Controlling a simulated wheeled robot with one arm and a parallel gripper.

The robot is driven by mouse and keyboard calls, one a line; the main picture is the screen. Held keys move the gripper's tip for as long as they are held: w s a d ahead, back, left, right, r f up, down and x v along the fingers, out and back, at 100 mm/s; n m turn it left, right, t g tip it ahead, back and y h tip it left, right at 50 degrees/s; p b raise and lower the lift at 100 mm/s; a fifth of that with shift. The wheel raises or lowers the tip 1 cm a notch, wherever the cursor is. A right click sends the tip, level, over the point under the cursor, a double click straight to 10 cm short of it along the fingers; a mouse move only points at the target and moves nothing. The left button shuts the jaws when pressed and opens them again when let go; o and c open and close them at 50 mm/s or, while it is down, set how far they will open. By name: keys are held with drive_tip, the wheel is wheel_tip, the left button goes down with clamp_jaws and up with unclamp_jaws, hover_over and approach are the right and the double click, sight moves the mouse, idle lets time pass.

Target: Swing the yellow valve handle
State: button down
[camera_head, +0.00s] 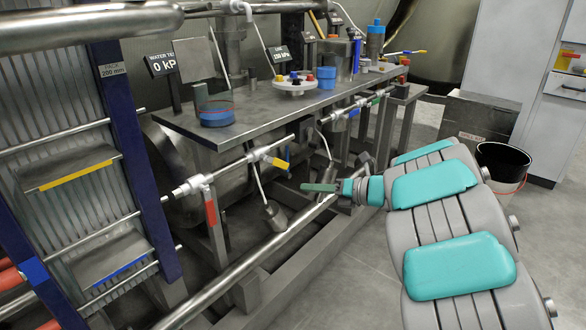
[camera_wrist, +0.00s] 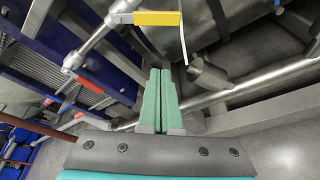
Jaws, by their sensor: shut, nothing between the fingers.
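The yellow valve handle (camera_head: 276,161) sits on a horizontal silver pipe below the front edge of the metal bench in the head view. In the wrist view the yellow handle (camera_wrist: 157,18) is near the top centre, lying flat beside its valve body. My gripper (camera_head: 305,187) is shut and empty, below and to the right of the yellow handle in the head view. In the wrist view its green fingers (camera_wrist: 160,72) are together, and their tips are below the handle in the picture, apart from it.
A red valve handle (camera_head: 211,212) hangs down on the pipe to the left. The metal bench (camera_head: 255,115) is above. A thick silver pipe (camera_head: 240,268) runs low across the frame. Grey floor (camera_head: 345,275) is bare between the frame and my arm.

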sight(277, 162)
drive_tip(key=w+a+n+p, duration=0.1)
drive_tip(key=w+a+p, duration=0.1)
drive_tip(key=w+a, duration=0.4)
drive_tip(key=shift+a+r, duration=0.2)
drive_tip(key=shift+a, duration=0.3)
drive_tip(key=shift+w+f+b, duration=0.1)
drive_tip(key=shift+f+b, duration=0.1)
drive_tip(key=shift+b, duration=0.6)
drive_tip(key=shift+d+r+n+b, duration=0.15)
drive_tip(key=shift+n+b, duration=0.15)
drive_tip(key=shift+b, duration=0.15)
drive_tip(key=shift+w+r+b, duration=0.1)
drive_tip(key=shift+r+b, duration=0.1)
drive_tip(key=shift+b, duration=0.6)
